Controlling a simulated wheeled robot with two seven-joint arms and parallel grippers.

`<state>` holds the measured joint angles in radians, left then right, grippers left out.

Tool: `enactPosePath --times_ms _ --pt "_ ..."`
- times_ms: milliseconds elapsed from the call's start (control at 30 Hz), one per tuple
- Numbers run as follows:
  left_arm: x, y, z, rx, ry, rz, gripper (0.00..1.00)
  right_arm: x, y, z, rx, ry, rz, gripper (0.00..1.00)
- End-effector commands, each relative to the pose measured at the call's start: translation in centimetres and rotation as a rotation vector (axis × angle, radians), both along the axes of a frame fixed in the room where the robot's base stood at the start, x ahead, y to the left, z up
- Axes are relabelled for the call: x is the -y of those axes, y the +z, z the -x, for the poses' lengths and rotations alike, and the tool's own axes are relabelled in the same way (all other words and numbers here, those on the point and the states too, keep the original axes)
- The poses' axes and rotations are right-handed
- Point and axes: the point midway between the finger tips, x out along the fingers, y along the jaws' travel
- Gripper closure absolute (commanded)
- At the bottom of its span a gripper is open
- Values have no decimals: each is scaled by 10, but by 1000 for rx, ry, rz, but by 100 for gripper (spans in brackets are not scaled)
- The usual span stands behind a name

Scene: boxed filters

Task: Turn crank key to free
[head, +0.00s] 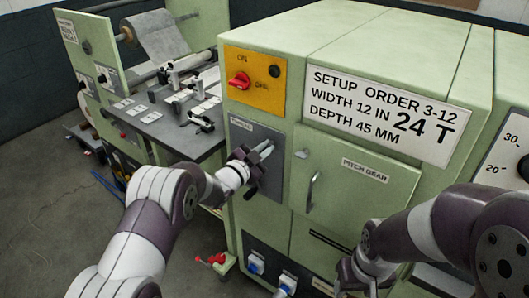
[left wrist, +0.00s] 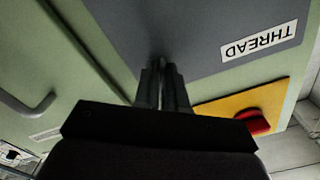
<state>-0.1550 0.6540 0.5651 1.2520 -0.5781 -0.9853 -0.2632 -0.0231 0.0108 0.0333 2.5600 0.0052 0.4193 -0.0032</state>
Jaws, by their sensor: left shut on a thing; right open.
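My left gripper (head: 262,151) is at the grey panel (head: 271,186) on the green machine's front. In the left wrist view its two fingers (left wrist: 164,85) are close together, with their tips at the panel. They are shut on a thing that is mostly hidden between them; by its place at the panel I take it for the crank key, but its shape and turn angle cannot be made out. A label reading THREAD (left wrist: 258,41) is on the panel, upside down in that view. My right gripper (head: 350,274) is open and low before the machine, partly hidden by its own arm.
A yellow plate (head: 244,96) with a red ON/OFF switch (head: 239,81) is above the panel. A door marked PITCH GEAR (head: 345,195), with a handle (head: 311,189), is to its right. A setup sign (head: 385,105) is above the door. A grey worktable (head: 158,129) stands at left.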

Motion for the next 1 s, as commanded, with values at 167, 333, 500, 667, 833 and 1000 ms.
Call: enactPosePath --times_ms 167,333,500,667,833,1000 --pt "0 -2 0 -99 1 131 100 0 -4 0 0 0 0 45" --pt "0 -2 0 -186 1 252 100 0 -4 0 0 0 0 45" --pt "0 -2 0 -260 1 352 100 0 -4 0 0 0 0 45" --pt "0 -2 0 -313 1 424 100 0 -3 0 0 0 0 45" --pt "0 -2 0 -348 1 474 100 0 -3 0 0 0 0 45" --pt "0 -2 1 -368 1 498 100 0 -3 0 0 0 0 45"
